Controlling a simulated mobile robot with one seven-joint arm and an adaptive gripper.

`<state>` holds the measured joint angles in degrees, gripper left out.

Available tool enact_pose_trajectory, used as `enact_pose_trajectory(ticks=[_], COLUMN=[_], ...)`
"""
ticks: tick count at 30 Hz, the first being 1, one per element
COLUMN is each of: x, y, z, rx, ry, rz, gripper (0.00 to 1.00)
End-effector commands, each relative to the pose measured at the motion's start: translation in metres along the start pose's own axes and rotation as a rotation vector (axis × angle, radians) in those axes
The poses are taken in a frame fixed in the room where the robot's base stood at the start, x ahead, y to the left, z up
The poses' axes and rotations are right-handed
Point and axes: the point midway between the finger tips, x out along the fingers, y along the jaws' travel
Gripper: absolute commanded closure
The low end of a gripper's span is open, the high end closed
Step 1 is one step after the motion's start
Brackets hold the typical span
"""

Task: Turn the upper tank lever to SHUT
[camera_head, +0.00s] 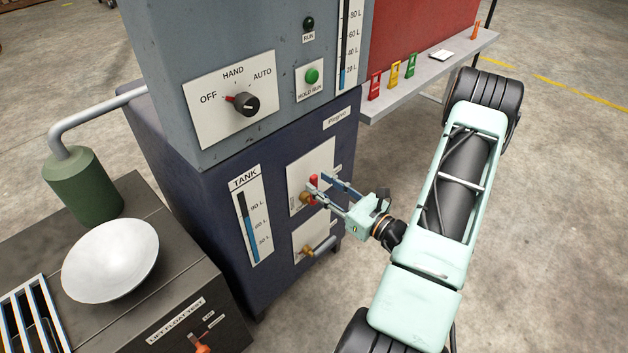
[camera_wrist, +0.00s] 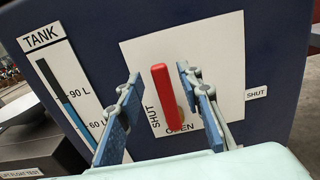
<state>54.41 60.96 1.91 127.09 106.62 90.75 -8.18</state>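The upper tank lever has a red handle (camera_head: 313,181) on a brass fitting, on a white plate of the dark blue cabinet. In the wrist view the red handle (camera_wrist: 163,95) stands nearly upright in the picture, its lower end near the word OPEN, with SHUT to its left. My gripper (camera_head: 318,183) is at the lever. In the wrist view my gripper (camera_wrist: 159,76) is open, with one blue finger on each side of the handle. The right finger is close to it; I cannot tell whether it touches. The left finger stands apart.
A lower lever (camera_head: 320,246) with a grey handle sits just below on its own plate. The tank gauge (camera_head: 252,213) is to the left. A shelf (camera_head: 425,75) with coloured tags juts out at upper right. A small SHUT label (camera_wrist: 256,93) is right of the plate.

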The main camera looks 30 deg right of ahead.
Motion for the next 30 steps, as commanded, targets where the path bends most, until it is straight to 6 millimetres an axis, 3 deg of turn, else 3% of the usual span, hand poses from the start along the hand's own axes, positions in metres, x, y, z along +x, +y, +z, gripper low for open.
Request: enact_pose_trajectory(ticks=[6, 17, 26, 30], x=[0.028, 0.034, 0.033, 0.033], y=[0.0, 0.0, 0.0, 0.0], z=[0.0, 0.0, 0.0, 0.0], rx=[-0.001, 0.0, 0.0, 0.0], ry=[0.0, 0.001, 0.001, 0.001], rz=[0.001, 0.0, 0.0, 0.0], gripper=[0.67, 0.67, 0.97, 1.0])
